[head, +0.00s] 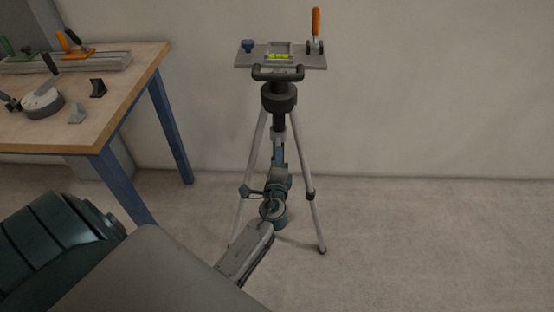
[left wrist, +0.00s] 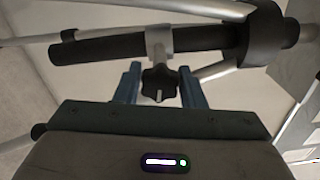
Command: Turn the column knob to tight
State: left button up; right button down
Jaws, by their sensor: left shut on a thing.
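The column knob (left wrist: 158,85) is a dark, lobed knob with a pale mark on its face, on a light collar of the dark column (left wrist: 205,41). In the left wrist view it sits between the two blue fingers of my left gripper (left wrist: 160,88), which is shut on it. In the head view my left gripper (head: 278,156) is low at the tripod's column (head: 278,120), between the legs. There I cannot make out the knob itself. My right gripper is not in view.
The tripod (head: 312,205) carries a plate (head: 258,60) with a green level vial (head: 279,57), a blue knob and an orange-handled clamp. A wooden workbench (head: 130,75) with blue legs stands at left, holding tools. The floor at right is clear.

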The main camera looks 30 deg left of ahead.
pick_arm(q)
jog(key=shift+f, duration=0.1)
jog(key=o, duration=1)
jog(key=shift+c, duration=0.2)
jog(key=b+v, duration=0.1)
jog(key=v, duration=0.9)
jog(key=shift+s+d, duration=0.3)
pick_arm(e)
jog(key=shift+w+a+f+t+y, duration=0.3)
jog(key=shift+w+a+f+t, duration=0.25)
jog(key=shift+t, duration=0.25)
